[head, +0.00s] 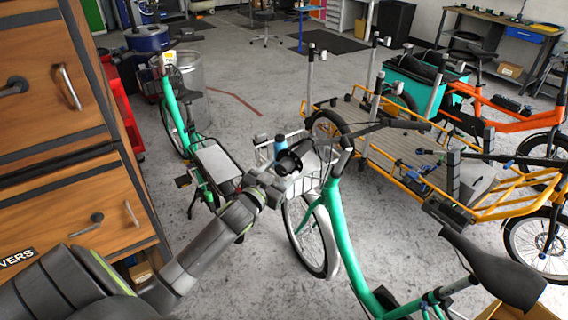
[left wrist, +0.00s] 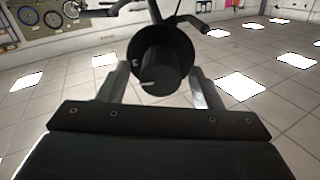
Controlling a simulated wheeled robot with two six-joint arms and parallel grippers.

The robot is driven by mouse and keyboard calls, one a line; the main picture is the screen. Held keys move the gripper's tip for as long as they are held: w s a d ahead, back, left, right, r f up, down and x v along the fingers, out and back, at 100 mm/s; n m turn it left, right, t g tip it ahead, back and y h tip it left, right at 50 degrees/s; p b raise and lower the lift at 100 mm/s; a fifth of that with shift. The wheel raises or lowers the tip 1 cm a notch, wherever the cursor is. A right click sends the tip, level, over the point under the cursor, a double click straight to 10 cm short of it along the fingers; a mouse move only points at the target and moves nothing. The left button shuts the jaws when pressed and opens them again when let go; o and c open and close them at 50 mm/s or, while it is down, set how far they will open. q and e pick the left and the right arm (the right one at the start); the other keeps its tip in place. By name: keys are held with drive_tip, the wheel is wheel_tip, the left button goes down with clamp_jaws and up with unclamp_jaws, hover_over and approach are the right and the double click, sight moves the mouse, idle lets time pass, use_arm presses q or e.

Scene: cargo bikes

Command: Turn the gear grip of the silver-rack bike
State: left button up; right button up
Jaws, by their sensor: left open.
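The green bike (head: 334,205) with a silver wire rack (head: 303,184) at its front stands in the middle of the head view. Its dark handlebar (head: 372,126) crosses above the rack. The black gear grip (head: 289,162) is at the handlebar's near-left end, with a wide round collar. My left gripper (head: 280,172) is at this grip, partly hidden there. In the left wrist view, my open left gripper (left wrist: 160,85) has one finger on each side of the black grip (left wrist: 158,72), seen nearly end-on. Whether the fingers touch it is unclear. My right gripper is not in view.
A wooden drawer cabinet (head: 75,135) stands close on the left. Another green bike (head: 176,118) is behind my left arm. A yellow cargo bike (head: 400,170) and an orange bike (head: 515,113) stand to the right. The bike's black saddle (head: 495,270) is near the front right.

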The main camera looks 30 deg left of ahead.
use_arm(q)
drive_tip(key=shift+w, duration=1.05)
drive_tip(key=c, duration=1)
